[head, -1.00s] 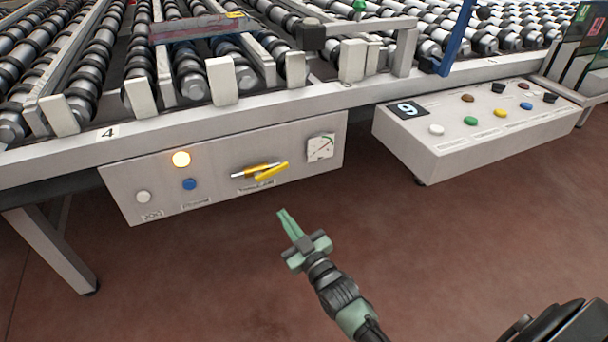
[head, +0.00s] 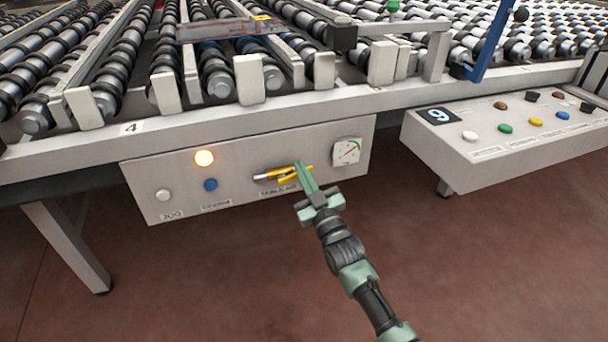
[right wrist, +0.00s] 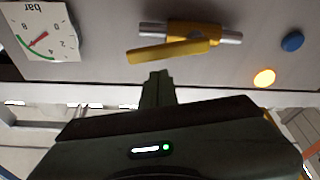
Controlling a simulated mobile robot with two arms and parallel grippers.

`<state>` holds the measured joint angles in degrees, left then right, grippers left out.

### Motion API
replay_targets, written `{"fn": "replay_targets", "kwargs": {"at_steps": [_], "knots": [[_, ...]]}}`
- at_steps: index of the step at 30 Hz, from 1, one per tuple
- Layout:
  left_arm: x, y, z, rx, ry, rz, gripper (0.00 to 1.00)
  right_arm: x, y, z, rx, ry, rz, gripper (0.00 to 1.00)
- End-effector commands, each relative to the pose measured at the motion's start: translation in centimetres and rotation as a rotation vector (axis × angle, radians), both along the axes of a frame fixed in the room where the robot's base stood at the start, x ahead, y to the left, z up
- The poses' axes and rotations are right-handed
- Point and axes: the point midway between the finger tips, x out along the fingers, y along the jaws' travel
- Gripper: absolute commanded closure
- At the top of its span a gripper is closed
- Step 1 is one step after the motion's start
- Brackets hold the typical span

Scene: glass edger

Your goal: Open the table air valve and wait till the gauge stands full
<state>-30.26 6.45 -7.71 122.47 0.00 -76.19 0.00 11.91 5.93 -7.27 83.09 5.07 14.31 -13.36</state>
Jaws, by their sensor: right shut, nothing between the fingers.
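The table air valve (head: 285,174) sits on the grey front panel under the roller table, a yellow body on a silver pipe. Its yellow lever (right wrist: 165,52) lies nearly along the pipe, slightly tilted. My right gripper (head: 302,168) is shut and empty, overlapping the valve in the head view. In the right wrist view its tips (right wrist: 157,76) show apart from the lever. My left gripper is not in view.
A control box (head: 480,155) with several coloured buttons stands to the right. The table edge overhangs above; the floor below is clear.

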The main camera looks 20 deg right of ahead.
Motion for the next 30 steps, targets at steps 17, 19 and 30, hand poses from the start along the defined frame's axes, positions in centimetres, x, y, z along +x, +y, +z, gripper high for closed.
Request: {"fn": "replay_targets", "kwargs": {"at_steps": [17, 19, 30], "knots": [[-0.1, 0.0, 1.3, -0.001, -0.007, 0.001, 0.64, 0.0, -0.4, -1.3, 0.034, 0.000, 0.000, 1.00], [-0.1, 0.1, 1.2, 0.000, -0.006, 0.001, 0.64, 0.0, -0.5, -1.8, 0.124, 0.004, 0.001, 1.00], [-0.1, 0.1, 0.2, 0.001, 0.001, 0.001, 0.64, 0.0, -1.0, -2.6, 0.291, 0.009, 0.000, 1.00]]}}
